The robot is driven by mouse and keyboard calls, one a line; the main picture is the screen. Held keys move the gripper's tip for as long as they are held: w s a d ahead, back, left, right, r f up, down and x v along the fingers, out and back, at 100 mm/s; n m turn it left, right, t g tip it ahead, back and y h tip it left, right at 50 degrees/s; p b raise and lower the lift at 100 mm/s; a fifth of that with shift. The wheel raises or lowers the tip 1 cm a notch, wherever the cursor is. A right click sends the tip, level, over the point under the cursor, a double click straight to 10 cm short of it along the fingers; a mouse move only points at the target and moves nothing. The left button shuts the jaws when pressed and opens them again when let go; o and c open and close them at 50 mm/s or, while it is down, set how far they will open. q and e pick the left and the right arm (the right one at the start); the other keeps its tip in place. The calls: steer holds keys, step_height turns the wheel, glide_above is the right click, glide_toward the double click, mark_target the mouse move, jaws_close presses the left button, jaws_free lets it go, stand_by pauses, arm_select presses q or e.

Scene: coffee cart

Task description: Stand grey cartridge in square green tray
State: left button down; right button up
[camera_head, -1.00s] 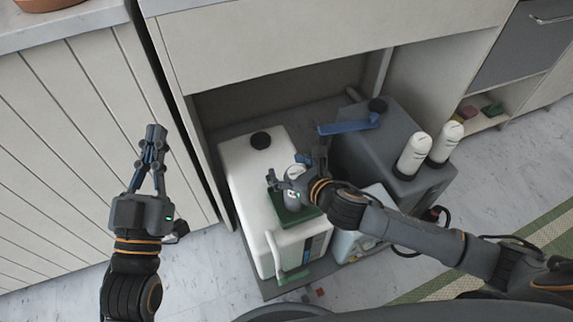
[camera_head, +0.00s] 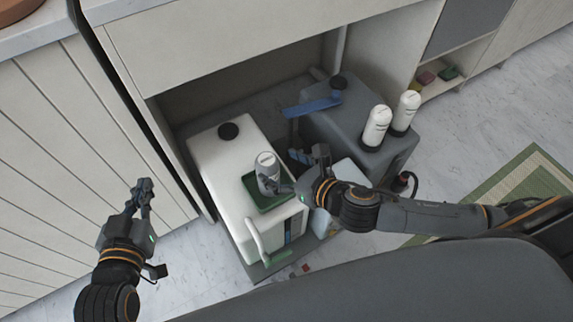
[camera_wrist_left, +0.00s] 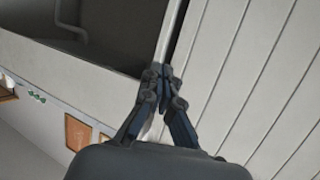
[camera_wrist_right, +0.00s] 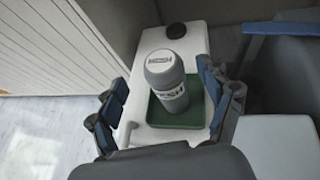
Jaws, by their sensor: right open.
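The grey cartridge (camera_head: 267,172), with a pale lid, stands upright in the square green tray (camera_head: 280,203) on top of a white canister. My left gripper (camera_head: 142,186) is shut and empty, away to the left by the panelled cabinet front.
The white canister (camera_head: 215,160) has a black cap and a front handle. To its right a dark grey canister (camera_head: 330,125) carries two white cartridges (camera_head: 377,128) and a blue lever (camera_head: 312,107). Cabinet walls enclose the space. Floor (camera_head: 185,260) is clear at the front left.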

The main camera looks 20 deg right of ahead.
steer(key=s+a+r+m+t, duration=0.1)
steer(key=a+r+m, duration=0.35)
steer(key=m, duration=1.25)
arm_select(q)
steer(key=shift+s+a+f+g, duration=0.1)
steer(key=shift+s+f+g, duration=0.15)
steer(key=shift+f, duration=0.2)
steer(key=shift+s+a+f+g, duration=0.1)
steer(key=shift+f+g, duration=0.15)
steer(key=shift+f, duration=0.15)
arm_select(e)
steer(key=d+r+m+h, duration=0.1)
steer(key=d+m, duration=0.2)
steer(key=m, duration=0.7)
steer(key=s+d+r+m+h, duration=0.1)
steer(key=d+m, duration=0.3)
steer(key=m, duration=0.7)
steer(key=shift+r+m+h, duration=0.3)
steer(key=shift+r+h, duration=0.05)
steer(key=shift+h, duration=0.05)
steer(key=shift+a, duration=0.1)
